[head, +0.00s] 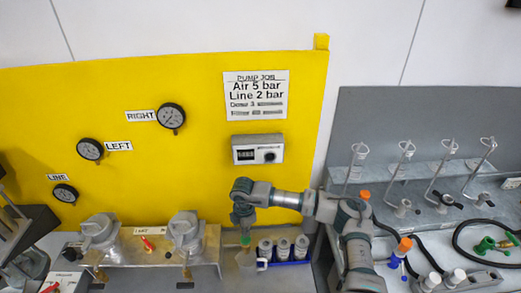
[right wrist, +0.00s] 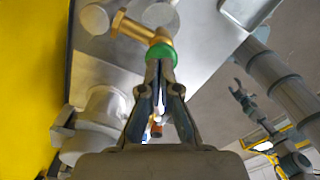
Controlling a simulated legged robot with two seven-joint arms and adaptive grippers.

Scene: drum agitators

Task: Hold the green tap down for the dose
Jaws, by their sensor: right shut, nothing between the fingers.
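The green tap (head: 245,241) sits low in front of the yellow panel in the head view, directly under my right gripper (head: 243,226), which points down. In the right wrist view, the green tap (right wrist: 161,53) is a round green piece at the end of a brass fitting (right wrist: 133,27). The fingertips of my right gripper (right wrist: 160,68) are together, with nothing between them. They overlap the lower edge of the green piece; I cannot tell contact from a small gap. A small claw-like arm end, probably my left gripper (right wrist: 242,96), shows at the right of that view.
The yellow panel (head: 200,85) carries gauges, a job sign (head: 255,95) and a display box (head: 258,149). A blue rack (head: 292,261) with several capped bottles stands just right of the tap. Two grey pump housings (head: 185,228) stand left. Metal stirrers (head: 404,160) fill the right side.

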